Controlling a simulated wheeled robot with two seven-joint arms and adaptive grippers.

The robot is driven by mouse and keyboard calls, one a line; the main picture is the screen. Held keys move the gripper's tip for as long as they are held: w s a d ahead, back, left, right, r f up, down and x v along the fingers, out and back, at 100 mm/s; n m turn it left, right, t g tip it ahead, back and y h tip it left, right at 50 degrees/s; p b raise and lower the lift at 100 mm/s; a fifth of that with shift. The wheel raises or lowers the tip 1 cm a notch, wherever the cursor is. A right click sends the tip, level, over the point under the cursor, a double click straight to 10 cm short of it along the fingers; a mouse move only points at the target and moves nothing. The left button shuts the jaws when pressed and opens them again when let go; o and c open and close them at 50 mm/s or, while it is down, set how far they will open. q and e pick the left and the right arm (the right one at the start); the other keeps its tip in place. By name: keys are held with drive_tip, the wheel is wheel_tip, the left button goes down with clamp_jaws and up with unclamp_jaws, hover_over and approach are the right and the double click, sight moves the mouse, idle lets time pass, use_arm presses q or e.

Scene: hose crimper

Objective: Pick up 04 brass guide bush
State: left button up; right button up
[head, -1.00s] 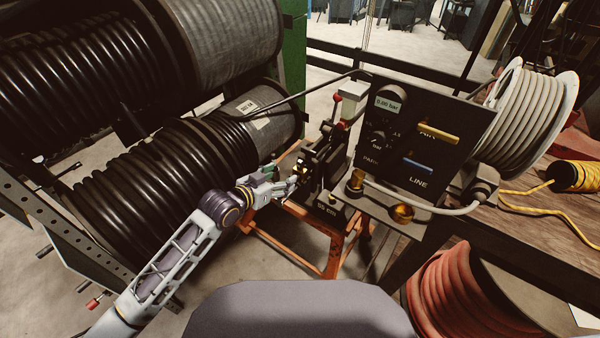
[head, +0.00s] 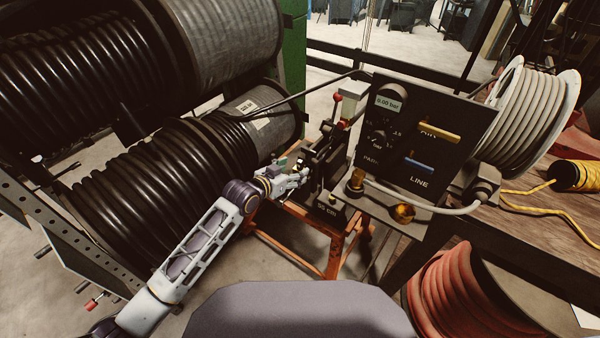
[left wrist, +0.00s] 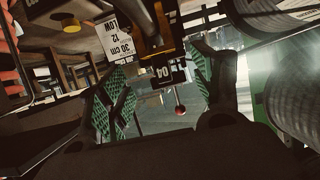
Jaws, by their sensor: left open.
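A plate marked 04 (left wrist: 165,74) shows in the left wrist view between my fingers. A dark block with a brass-coloured edge (left wrist: 153,53) sits just above it; I cannot make out the full shape of the brass guide bush. My left gripper (left wrist: 155,88) is open, with its green-padded fingers on either side of the 04 plate and no clear contact. In the head view my left gripper (head: 304,174) is at the left side of the black crimper (head: 325,150), and its fingers hide most of the brass part there. My right gripper is not in view.
A black control panel (head: 425,135) stands right of the gripper, with brass fittings (head: 403,213) on the ledge below it. Large black hose reels (head: 160,185) crowd the left. An orange frame (head: 300,245) stands below. A 30 cm tag (left wrist: 115,40) hangs near the left finger.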

sight(299, 167)
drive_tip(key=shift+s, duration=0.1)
use_arm(q)
drive_tip(key=shift+x, duration=2.4)
drive_tip(key=shift+w+d, duration=0.1)
drive_tip(key=shift+w, duration=0.05)
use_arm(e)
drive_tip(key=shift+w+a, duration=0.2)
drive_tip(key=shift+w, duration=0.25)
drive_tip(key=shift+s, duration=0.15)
